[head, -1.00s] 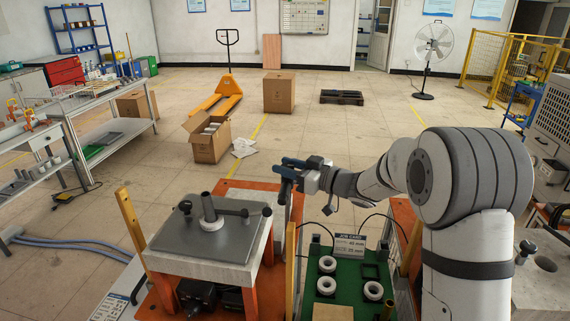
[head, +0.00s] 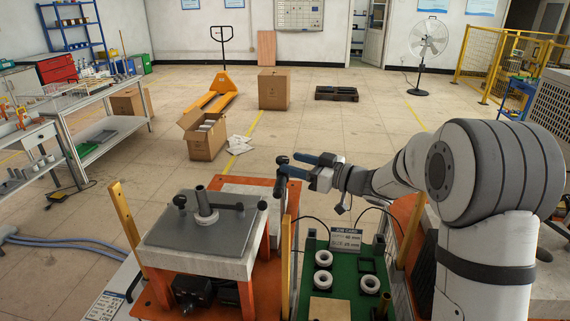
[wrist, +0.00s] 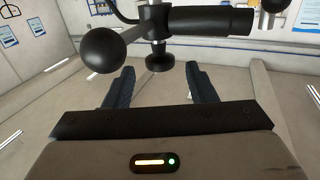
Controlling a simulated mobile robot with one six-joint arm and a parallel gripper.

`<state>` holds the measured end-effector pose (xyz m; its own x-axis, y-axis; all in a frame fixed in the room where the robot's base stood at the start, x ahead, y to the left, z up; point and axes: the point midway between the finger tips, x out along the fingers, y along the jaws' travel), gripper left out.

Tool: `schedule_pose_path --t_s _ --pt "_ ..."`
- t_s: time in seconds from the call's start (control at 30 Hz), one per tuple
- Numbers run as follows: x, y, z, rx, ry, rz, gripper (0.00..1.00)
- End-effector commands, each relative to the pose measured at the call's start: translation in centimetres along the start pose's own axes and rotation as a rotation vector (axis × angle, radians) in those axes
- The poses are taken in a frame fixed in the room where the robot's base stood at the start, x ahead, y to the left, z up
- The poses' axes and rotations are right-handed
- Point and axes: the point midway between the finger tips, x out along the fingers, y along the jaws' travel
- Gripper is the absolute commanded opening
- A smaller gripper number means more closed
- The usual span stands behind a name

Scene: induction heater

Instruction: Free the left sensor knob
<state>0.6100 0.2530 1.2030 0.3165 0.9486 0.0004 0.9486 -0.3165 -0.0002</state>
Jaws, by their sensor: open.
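The heater's grey top plate (head: 200,236) carries an upright dark post and a rod with black ends. A black ball knob (head: 283,160) tops a dark upright part beyond the plate's right side. My gripper (head: 289,164) is beside it, fingers pointing left, apart and empty. In the wrist view a large black ball (wrist: 100,50) is ahead of the left finger. A smaller dark knob (wrist: 158,62) lies ahead, in line with the gap between the open fingers. A thick dark cylinder (wrist: 208,22) crosses above. I cannot tell which of these is the left sensor knob, or whether a finger touches one.
A green board (head: 342,272) with white rings and a job card (head: 346,240) lies below my arm. Yellow posts (head: 124,220) stand at the heater's left and right. The floor beyond, toward the cardboard boxes (head: 274,90), is open.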

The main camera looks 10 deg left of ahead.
Motion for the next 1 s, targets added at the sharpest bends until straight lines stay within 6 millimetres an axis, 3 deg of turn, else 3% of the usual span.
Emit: schedule_pose_path --t_s 0.1,0.23,0.67,0.87,1.0 --pt "-2.0 0.1 0.1 -0.001 0.000 0.003 0.51" --pt "-3.1 0.0 0.1 -0.001 0.001 0.000 0.51" --pt "-3.5 0.2 -0.2 -0.008 -0.005 0.022 0.51" --pt "-5.9 3.1 -2.1 -0.074 -0.076 0.297 0.51" --pt "-10.5 5.3 -3.3 -0.093 -0.190 0.600 0.51"
